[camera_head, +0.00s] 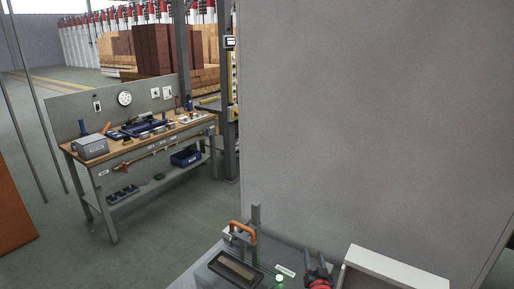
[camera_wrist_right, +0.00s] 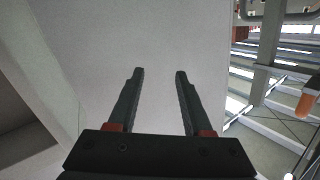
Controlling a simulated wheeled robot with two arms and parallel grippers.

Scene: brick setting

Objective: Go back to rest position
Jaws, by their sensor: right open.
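My right gripper (camera_head: 317,265) shows at the bottom of the head view, at the right of a grey worktop. In the right wrist view my right gripper (camera_wrist_right: 159,73) has its two dark fingers apart, with nothing between them. Past the fingers is a plain grey surface. My left gripper is in neither view.
A large grey panel (camera_head: 370,120) stands behind. A workbench (camera_head: 140,146) with tools stands at the left, with open floor before it.

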